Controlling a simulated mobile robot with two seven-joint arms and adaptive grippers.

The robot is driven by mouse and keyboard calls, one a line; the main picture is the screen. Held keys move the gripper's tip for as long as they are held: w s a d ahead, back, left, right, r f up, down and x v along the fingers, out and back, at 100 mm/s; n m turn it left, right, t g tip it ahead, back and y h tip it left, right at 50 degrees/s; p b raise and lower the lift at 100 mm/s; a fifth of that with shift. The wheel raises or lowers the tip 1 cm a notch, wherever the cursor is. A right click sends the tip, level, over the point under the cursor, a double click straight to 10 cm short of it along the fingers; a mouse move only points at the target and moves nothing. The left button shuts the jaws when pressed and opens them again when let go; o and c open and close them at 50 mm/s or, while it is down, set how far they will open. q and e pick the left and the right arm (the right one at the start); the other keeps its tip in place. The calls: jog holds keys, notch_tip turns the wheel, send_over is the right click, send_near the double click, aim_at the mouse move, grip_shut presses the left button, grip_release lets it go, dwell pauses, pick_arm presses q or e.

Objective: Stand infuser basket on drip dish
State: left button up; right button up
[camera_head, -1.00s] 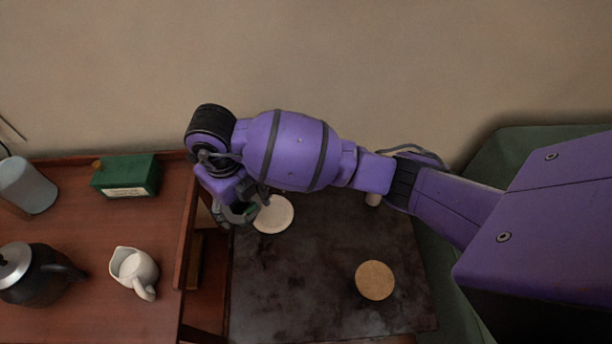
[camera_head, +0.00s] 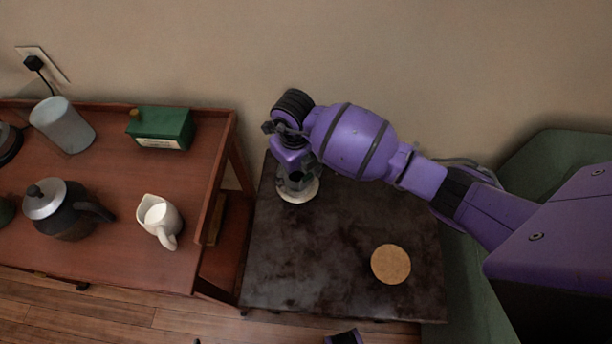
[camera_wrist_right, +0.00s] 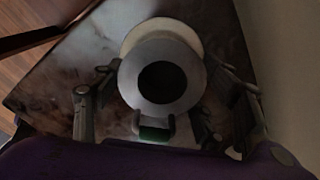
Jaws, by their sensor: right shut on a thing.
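The infuser basket (camera_wrist_right: 131,82) shows in the right wrist view as a pale grey ring around a dark opening, with a green tab on its near side. My right gripper (camera_head: 296,182) is shut on it, with fingers on both sides. The round cream drip dish (camera_head: 300,197) lies on the dark table. In the right wrist view the dish (camera_wrist_right: 152,29) shows behind the basket, which covers most of it. The basket is over the dish; I cannot tell whether it touches.
A round cork mat (camera_head: 391,264) lies on the dark table (camera_head: 320,270), with free room around it. To the left, a raised-edge wooden cart (camera_head: 110,230) holds a white jug (camera_head: 158,217), a black kettle (camera_head: 66,215), a green box (camera_head: 162,128) and a grey cup (camera_head: 62,125).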

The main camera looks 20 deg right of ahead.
aim_at(296, 173)
jog(key=o, duration=1.3)
notch_tip(296, 173, up, 12)
jog(key=shift+w+r+p, duration=0.1)
jog(key=shift+r+p, duration=0.05)
jog(key=shift+p, duration=0.35)
